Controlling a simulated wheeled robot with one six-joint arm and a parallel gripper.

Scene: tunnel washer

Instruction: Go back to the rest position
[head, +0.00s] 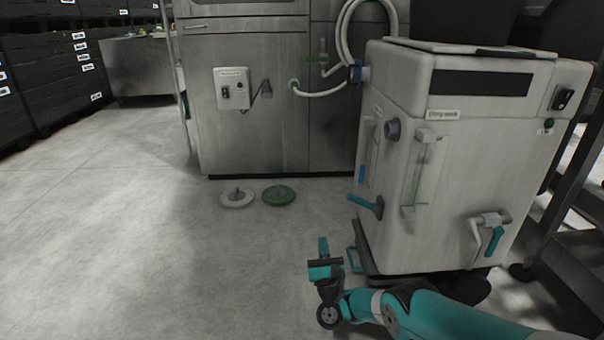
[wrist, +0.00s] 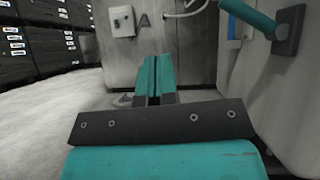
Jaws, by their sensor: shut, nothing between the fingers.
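My gripper (head: 323,246) is low in front of the white machine (head: 460,180), at its lower left corner, in the head view. In the wrist view my gripper (wrist: 152,62) has its two teal fingers side by side, shut with nothing between them. The fingers point toward the grey metal washer panel (head: 255,120). My teal arm reaches in from the lower right of the head view.
The white machine's teal lever (head: 366,203) sticks out above and right of my gripper. A white disc (head: 237,198) and a green disc (head: 279,195) lie on the floor by the washer. Black drawer cabinets (head: 50,70) stand far left. The floor at left is clear.

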